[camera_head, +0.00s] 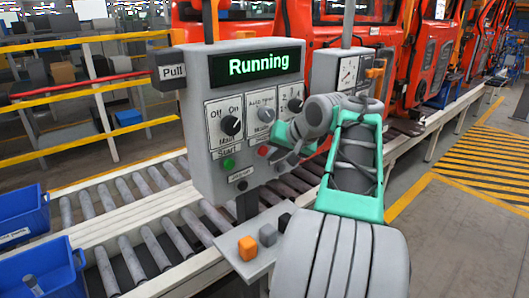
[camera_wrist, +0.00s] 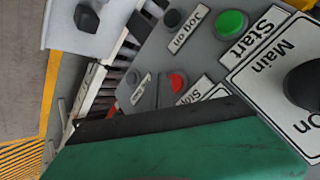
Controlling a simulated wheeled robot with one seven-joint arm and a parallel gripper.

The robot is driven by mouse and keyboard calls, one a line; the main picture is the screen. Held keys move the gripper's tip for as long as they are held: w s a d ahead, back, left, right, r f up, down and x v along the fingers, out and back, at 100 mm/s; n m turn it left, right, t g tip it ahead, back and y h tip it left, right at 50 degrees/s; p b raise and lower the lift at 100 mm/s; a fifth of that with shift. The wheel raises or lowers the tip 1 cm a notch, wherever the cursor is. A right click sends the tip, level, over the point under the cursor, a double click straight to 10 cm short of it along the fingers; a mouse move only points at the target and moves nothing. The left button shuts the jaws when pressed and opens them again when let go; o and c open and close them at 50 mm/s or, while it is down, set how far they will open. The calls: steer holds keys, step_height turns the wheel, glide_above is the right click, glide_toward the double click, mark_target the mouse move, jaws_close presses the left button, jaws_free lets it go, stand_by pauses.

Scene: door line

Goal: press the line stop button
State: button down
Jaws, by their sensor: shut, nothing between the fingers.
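The grey control panel (camera_head: 205,100) stands over the roller line in the head view, its screen reading "Running" in green. The red stop button (camera_head: 263,150) is low on its face, just left of my gripper (camera_head: 281,150). In the wrist view the red button (camera_wrist: 178,82) shows clear, beside a label partly cut off by my gripper (camera_wrist: 170,135). My gripper is shut and empty, its green and black fingers close to the panel. I cannot tell whether they touch the button. The green start button (camera_head: 228,163) sits left of the red one; it also shows in the wrist view (camera_wrist: 231,23).
Labelled knobs (camera_head: 230,125) are above the buttons. A black jog button (camera_wrist: 172,18) is close to the red one. A small shelf with orange and dark blocks (camera_head: 248,248) juts out below. Blue bins (camera_head: 40,270) stand at left. A second panel (camera_head: 335,70) is behind my arm.

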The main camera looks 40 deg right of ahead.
stand_by(0.7)
steer(key=shift+w, duration=0.45)
steer(key=shift+w+p, duration=0.45)
steer(key=shift+w, duration=0.15)
stand_by(0.6)
steer(key=shift+s, duration=1)
steer(key=s, duration=0.5)
steer(key=shift+p, duration=0.35)
stand_by(0.3)
